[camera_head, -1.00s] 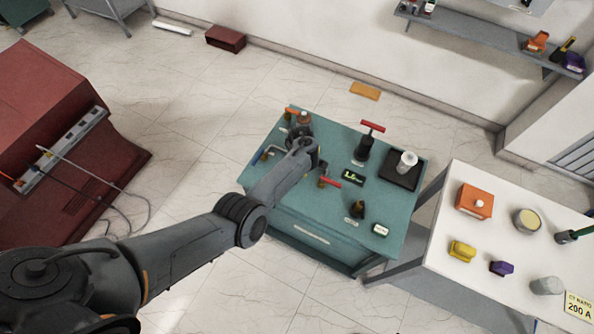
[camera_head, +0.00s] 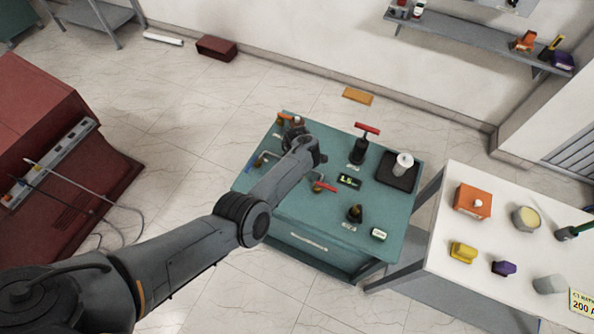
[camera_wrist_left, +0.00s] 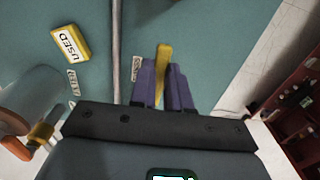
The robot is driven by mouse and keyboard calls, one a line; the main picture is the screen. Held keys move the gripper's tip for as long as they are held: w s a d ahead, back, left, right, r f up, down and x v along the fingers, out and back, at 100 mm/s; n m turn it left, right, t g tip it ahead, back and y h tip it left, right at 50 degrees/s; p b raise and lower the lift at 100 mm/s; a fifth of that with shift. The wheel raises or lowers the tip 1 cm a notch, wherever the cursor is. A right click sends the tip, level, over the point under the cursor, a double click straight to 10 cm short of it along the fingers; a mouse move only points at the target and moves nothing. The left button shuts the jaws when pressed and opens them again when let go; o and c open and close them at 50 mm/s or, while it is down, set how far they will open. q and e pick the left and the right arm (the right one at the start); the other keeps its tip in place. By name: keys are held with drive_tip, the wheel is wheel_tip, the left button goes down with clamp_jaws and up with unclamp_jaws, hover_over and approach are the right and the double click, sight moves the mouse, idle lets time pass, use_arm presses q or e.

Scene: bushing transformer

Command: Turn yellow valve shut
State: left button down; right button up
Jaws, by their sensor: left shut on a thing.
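The yellow valve's lever (camera_wrist_left: 164,62) shows in the left wrist view, between the purple fingers of my left gripper (camera_wrist_left: 163,88). The fingers are closed on the lever, and its far end sticks out past them. In the head view the left arm's wrist reaches over the teal cabinet, and it hides the yellow valve and the fingers. The valve body cannot be seen in either view. My right gripper is not in view.
On the teal cabinet (camera_head: 290,215) are a blue-handled valve (camera_head: 256,161), a red-handled valve (camera_head: 324,186), an orange-handled valve (camera_head: 289,120), a red T-handled device (camera_head: 360,148) and a dark tray (camera_head: 398,181). A white table (camera_head: 440,222) stands at right.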

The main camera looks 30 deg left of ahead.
use_arm(q)
drive_tip(key=shift+a, duration=0.1)
drive_tip(key=c, duration=1.1)
unclamp_jaws()
drive_tip(key=shift+r+p, duration=1.95)
drive_tip(key=shift+r, duration=3.45)
